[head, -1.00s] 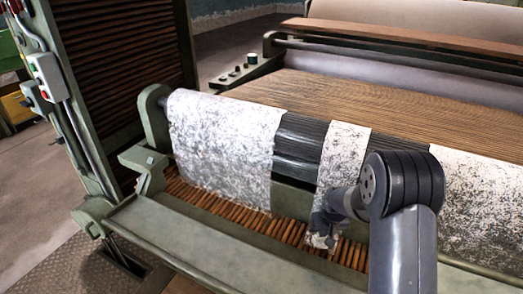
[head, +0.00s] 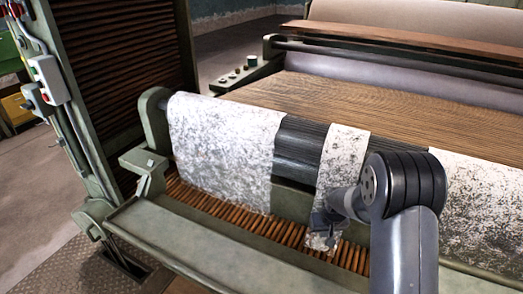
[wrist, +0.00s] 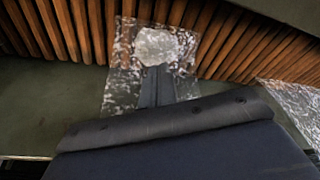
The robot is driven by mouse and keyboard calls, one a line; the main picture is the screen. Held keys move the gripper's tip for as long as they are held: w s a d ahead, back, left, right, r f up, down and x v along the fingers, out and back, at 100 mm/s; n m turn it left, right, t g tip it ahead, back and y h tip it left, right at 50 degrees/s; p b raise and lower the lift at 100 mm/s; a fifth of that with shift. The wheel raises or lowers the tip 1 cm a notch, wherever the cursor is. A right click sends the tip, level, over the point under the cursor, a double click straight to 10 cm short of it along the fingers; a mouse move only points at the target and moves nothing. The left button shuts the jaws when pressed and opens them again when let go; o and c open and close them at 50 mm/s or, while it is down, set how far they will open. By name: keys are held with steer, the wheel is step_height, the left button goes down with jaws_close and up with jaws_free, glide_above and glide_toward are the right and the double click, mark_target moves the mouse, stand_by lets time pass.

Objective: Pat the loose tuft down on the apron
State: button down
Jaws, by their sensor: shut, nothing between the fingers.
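The apron of orange-brown wooden slats (head: 190,196) runs along the front of the machine, and it also fills the top of the wrist view (wrist: 233,40). The loose tuft (wrist: 158,46) is a pale, rounded clump lying on a speckled white fibre strip (wrist: 122,88) over the slats. My gripper (wrist: 156,70) is shut and empty, with its fingertips at the tuft's near edge; I cannot tell whether they touch. In the head view my gripper (head: 322,219) is low in front of the narrow strip (head: 343,158), partly hiding its lower end.
A wide speckled web (head: 222,150) hangs left of the strip and another (head: 475,205) right of my arm. A dark ribbed roller (head: 300,140) shows between the webs. A green metal ledge (head: 200,245) runs along the front. A green post (head: 153,120) stands at the roller's left end.

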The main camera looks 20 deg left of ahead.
steer(key=w+p+v, duration=0.1)
steer(key=p+v, duration=0.2)
steer(key=v, duration=0.3)
steer(key=shift+w+a+r+p, duration=0.15)
steer(key=shift+a+r+p, duration=0.1)
steer(key=shift+r+p, duration=0.2)
steer(key=b+x, duration=0.1)
steer(key=x, duration=0.1)
steer(key=s+b+x, duration=0.1)
steer(key=b+x, duration=0.1)
steer(key=x, duration=0.1)
steer(key=b+x, duration=0.2)
steer(key=x, duration=0.1)
steer(key=shift+s+d+f, duration=0.2)
steer(key=shift+s+d, duration=0.15)
